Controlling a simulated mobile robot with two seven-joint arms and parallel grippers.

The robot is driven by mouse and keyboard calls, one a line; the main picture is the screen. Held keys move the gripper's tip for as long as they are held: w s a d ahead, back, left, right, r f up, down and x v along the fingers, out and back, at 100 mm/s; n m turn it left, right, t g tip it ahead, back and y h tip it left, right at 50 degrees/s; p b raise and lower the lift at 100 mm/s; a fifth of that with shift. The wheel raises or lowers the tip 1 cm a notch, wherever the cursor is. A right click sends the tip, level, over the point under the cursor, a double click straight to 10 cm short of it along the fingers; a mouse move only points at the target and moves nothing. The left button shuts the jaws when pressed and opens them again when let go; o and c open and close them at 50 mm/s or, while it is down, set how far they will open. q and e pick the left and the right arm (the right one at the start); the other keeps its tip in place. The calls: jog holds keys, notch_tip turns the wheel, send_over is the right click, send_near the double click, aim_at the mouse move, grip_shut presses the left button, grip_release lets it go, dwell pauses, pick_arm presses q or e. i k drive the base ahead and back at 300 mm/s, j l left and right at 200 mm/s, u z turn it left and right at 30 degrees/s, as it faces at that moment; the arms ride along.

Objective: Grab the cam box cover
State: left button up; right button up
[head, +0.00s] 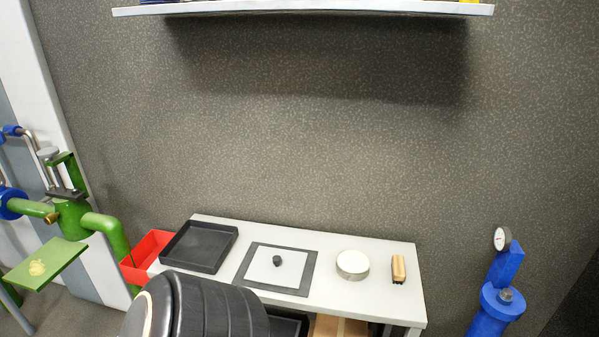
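A flat light grey plate (262,266) with a dark knob (277,261) lies in a dark square frame (308,276) on the white table (340,240). It may be the cam box cover, but I cannot tell for sure. A round pale disc-shaped object (353,264) with a metallic side sits to its right. Neither of my grippers shows in the head view, so I cannot see their fingers or anything in them.
A black tray (200,246) and a small tan-and-black block (398,269) are on the table. A red bin (148,250) stands left. A dark ribbed rounded body (215,308) hides the table's front left. Green piping (105,226) is left, a blue pipe with gauge (502,290) right, a shelf (300,8) above.

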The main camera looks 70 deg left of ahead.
aim_at(270, 266)
jog(key=u, duration=2.3)
